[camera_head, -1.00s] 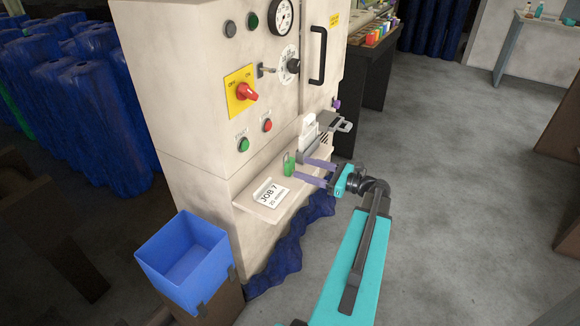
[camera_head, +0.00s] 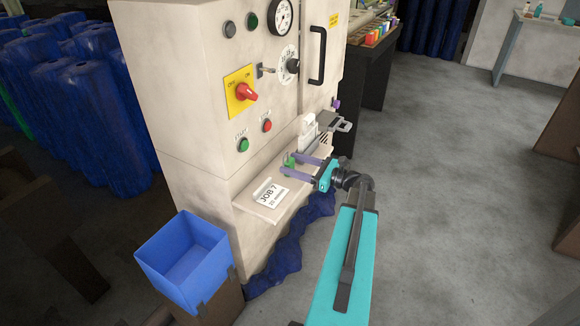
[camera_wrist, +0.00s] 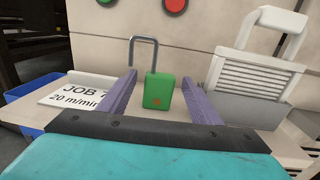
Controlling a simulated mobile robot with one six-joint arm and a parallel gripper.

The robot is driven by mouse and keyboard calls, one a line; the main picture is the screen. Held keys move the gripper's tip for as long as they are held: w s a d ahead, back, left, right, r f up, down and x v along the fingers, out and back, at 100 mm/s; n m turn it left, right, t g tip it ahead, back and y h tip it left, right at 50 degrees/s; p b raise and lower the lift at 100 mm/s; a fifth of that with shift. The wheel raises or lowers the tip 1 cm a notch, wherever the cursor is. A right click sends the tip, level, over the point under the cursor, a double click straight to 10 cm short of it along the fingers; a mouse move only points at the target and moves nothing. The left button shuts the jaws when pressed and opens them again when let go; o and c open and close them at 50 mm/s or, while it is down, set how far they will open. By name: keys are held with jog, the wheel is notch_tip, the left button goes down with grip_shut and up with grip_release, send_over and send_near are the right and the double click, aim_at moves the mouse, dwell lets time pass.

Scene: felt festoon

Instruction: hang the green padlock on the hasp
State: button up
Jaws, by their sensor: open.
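The green padlock (camera_head: 289,161) stands upright on the small shelf (camera_head: 259,208) of the cabinet. In the wrist view the padlock (camera_wrist: 159,93) shows its grey shackle raised and offset to the left, one leg outside the body. My gripper (camera_head: 290,163) is open, its purple fingers on either side of the padlock. In the wrist view my gripper (camera_wrist: 158,84) has gaps between both fingers and the padlock. A small grey metal fitting (camera_head: 261,71) sits beside the yellow switch plate; I cannot tell whether it is the hasp.
A white "JOB 7" card (camera_head: 269,194) lies on the shelf left of the padlock. A grey-and-white slatted device (camera_wrist: 250,78) stands to the right. A blue bin (camera_head: 185,262) stands at lower left. A red switch (camera_head: 246,92) and buttons are above the shelf.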

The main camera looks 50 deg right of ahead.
jog(key=shift+c, duration=0.5)
jog(key=c, duration=1.2)
jog(key=shift+r, duration=0.2)
jog(key=shift+r, duration=1.5)
jog(key=s+a+r+p, duration=0.1)
jog(key=s+a+p, duration=0.3)
jog(key=s+a, duration=0.2)
jog(key=s, duration=0.2)
jog(key=shift+s+a+r+p, duration=0.3)
jog(key=shift+a+p, duration=0.05)
jog(key=shift+a, duration=0.05)
